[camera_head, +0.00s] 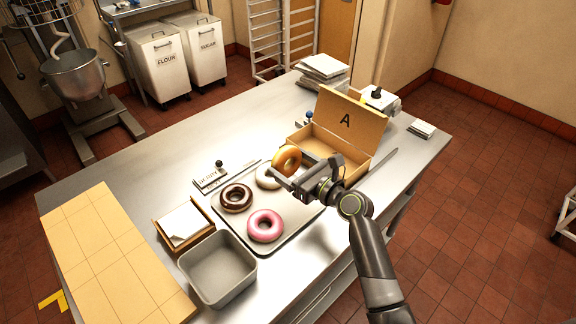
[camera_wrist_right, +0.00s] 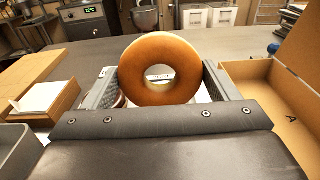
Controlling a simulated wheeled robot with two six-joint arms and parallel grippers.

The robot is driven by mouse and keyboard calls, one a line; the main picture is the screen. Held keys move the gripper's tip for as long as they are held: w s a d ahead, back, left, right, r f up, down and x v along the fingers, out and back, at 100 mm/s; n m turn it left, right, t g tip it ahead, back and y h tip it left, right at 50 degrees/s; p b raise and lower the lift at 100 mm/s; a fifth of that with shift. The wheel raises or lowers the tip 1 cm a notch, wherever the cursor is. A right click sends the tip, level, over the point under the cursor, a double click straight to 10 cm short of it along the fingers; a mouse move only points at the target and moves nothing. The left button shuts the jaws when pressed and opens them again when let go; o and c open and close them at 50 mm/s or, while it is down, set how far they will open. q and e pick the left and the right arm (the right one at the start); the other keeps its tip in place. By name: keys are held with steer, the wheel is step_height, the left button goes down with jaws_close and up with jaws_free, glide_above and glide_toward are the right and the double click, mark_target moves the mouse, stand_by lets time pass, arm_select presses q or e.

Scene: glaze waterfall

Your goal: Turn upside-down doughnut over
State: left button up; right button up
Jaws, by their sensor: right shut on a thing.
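My right gripper (camera_head: 284,174) is shut on a golden-brown doughnut (camera_head: 287,159) and holds it upright on its edge, above the tray. In the right wrist view the doughnut (camera_wrist_right: 160,52) stands between the two fingers, its plain browned face toward the camera. On the metal tray (camera_head: 290,232) lie a chocolate doughnut (camera_head: 236,198), a pink doughnut (camera_head: 265,226) and a pale-glazed doughnut (camera_head: 268,177), partly hidden behind the gripper. My left gripper is not in view.
An open cardboard box marked A (camera_head: 349,121) stands just behind the gripper. A grey bin (camera_head: 217,268), a napkin holder (camera_head: 184,225) and a wooden board (camera_head: 112,262) are at the left. A small label holder (camera_head: 210,178) stands behind the tray. The table's back left is clear.

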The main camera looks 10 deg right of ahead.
steer(key=shift+f+b, duration=0.75)
steer(key=shift+f, duration=0.05)
step_height(320, 180, down, 3)
steer(key=b, duration=0.3)
steer(key=shift+r, duration=0.1)
arm_select(q)
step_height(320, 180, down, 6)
steer(key=b, duration=0.1)
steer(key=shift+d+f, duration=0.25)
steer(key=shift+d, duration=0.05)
arm_select(e)
steer(key=shift+f, duration=1.4)
steer(key=shift+f, duration=0.1)
steer(key=o, duration=1)
steer(key=shift+p+v, duration=0.3)
steer(key=shift+v, duration=0.95)
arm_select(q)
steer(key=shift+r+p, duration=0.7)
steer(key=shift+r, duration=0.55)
arm_select(e)
steer(key=shift+f+v, duration=0.15)
steer(key=shift+v, duration=1.1)
steer(key=shift+f+v, duration=0.15)
steer(key=shift+v, duration=1.1)
